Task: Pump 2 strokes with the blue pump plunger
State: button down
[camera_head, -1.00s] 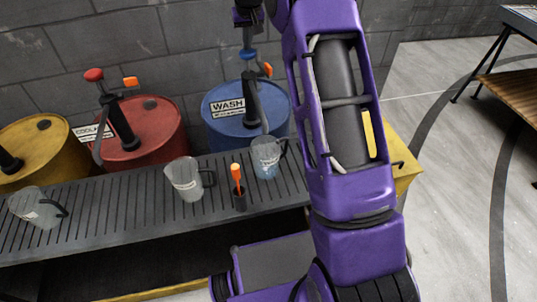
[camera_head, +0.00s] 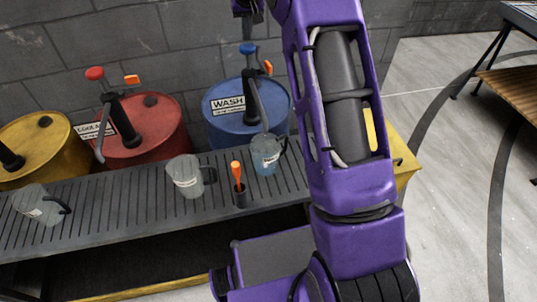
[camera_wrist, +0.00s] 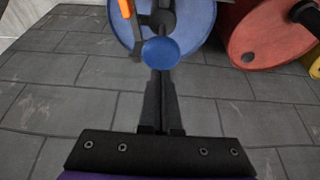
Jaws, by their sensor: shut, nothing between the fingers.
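The blue pump plunger knob (camera_head: 249,48) tops the dark pump on the blue drum (camera_head: 226,127) labelled WASH. It stands raised above the pump body. In the wrist view the round blue knob (camera_wrist: 160,52) lies just past my fingertips. The shut fingers also show in the wrist view (camera_wrist: 160,85). A clear jug (camera_head: 265,155) stands under the blue pump's spout; its lower part looks bluish.
A red drum (camera_head: 160,125) with a red-knobbed pump and a yellow drum (camera_head: 45,145) stand to the left. Two other jugs (camera_head: 187,177) (camera_head: 38,205) and an orange-handled tool (camera_head: 237,170) in a holder stand on the slatted bench (camera_head: 130,215). A block wall is behind.

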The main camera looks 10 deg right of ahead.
aim_at(248, 49)
jog(key=shift+f, duration=0.2)
jog(key=shift+s+f+b, duration=0.1)
jog(key=shift+f+b, duration=1.7)
jog(key=shift+f, duration=1.65)
jog(key=shift+r+p, duration=1.85)
jog(key=shift+r, duration=1.8)
jog(key=shift+r, duration=0.1)
jog(key=shift+r, duration=2.9)
